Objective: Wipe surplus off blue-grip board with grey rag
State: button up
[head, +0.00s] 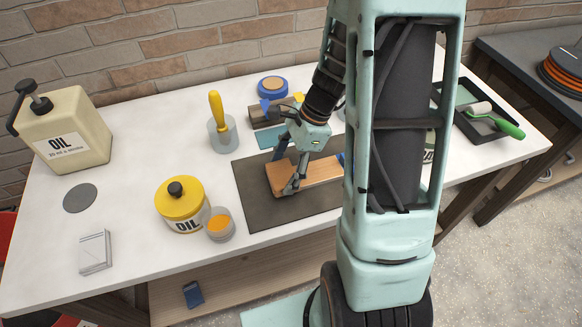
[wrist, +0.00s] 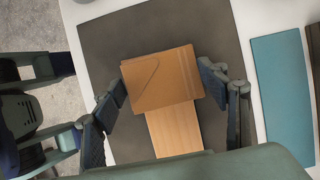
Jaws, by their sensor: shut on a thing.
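The wooden board (head: 322,169) lies on a dark mat (head: 245,207). A bit of blue (head: 341,158) shows at its right end, mostly hidden by my arm. My gripper (head: 289,186) is low over the board's left end, shut on a folded orange-brown cloth (wrist: 160,82). The cloth covers that end of the board; the lighter bare wood (wrist: 173,132) shows below it in the wrist view. I cannot tell how firmly the cloth presses on the wood. A light grey folded rag (head: 95,252) lies apart, at the table's front left.
A yellow-lidded oil jar (head: 182,207) and a small cup of orange liquid (head: 220,224) stand left of the mat. A yellow-handled brush in a glass (head: 217,122), a teal sheet (head: 270,136) and a dark block (head: 270,115) are behind. An oil can (head: 65,130) stands far left.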

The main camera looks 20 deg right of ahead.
jog(key=shift+w+a, duration=0.1)
jog(key=shift+w, duration=0.45)
jog(key=shift+s, duration=1.2)
jog(key=shift+w+f, duration=0.15)
jog(key=shift+w, duration=0.95)
jog(key=shift+s, duration=0.55)
notch_tip(320, 180, up, 7)
jog(key=p, duration=0.6)
jog(key=shift+r, duration=0.2)
jog(key=shift+f, duration=0.1)
jog(key=shift+w, duration=0.1)
